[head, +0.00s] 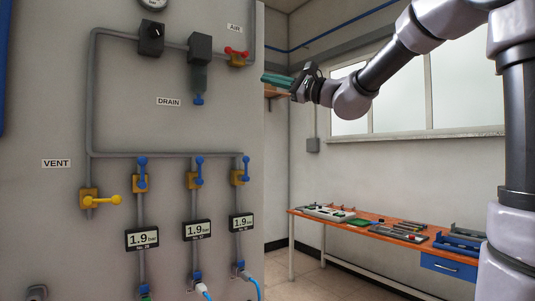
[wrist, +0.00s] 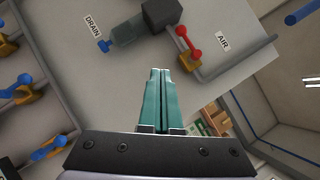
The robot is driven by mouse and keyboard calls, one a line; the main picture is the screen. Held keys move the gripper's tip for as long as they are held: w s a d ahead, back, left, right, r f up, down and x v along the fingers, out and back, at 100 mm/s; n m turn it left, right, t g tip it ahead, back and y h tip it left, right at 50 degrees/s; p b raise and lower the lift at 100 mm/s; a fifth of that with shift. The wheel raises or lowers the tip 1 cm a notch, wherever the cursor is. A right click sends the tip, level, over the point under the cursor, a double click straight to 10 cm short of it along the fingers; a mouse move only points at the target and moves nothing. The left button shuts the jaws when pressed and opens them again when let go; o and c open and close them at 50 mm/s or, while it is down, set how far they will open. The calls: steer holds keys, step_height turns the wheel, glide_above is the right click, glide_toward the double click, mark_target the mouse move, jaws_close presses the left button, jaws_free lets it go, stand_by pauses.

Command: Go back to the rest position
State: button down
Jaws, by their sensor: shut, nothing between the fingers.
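My gripper (head: 273,79) is at the end of my raised arm, just right of the grey panel's edge in the head view. Its teal fingers are closed together with nothing between them, and they also show in the wrist view (wrist: 159,100). In the wrist view the fingers point toward the panel (wrist: 220,80), below the red AIR valve handle (wrist: 188,47). A gap to the valve appears, but its depth is hard to tell.
The panel holds pipes, a yellow VENT handle (head: 100,199), several blue handles and three gauges reading 1.9 bar. A workbench (head: 330,219) with tools stands at the back right, under a window (head: 470,92). Floor (head: 300,277) shows between panel and bench.

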steer(key=s+d+f+n+g+h, duration=0.2)
steer(key=s+d+f+n+h, duration=0.15)
steer(key=s+f, duration=0.4)
steer(key=s+d+f+n+g+h, duration=0.1)
steer(key=s+d+f+n+h, duration=0.3)
steer(key=f, duration=0.7)
steer(key=s+d+f+h, duration=0.4)
steer(key=d+f+h, duration=0.1)
steer(key=d+f, duration=0.1)
steer(key=s+d+f+h, duration=0.4)
steer(key=d+f+h, duration=0.1)
steer(key=d, duration=0.4)
steer(key=shift+s+f, duration=0.3)
steer(key=shift+f, duration=0.2)
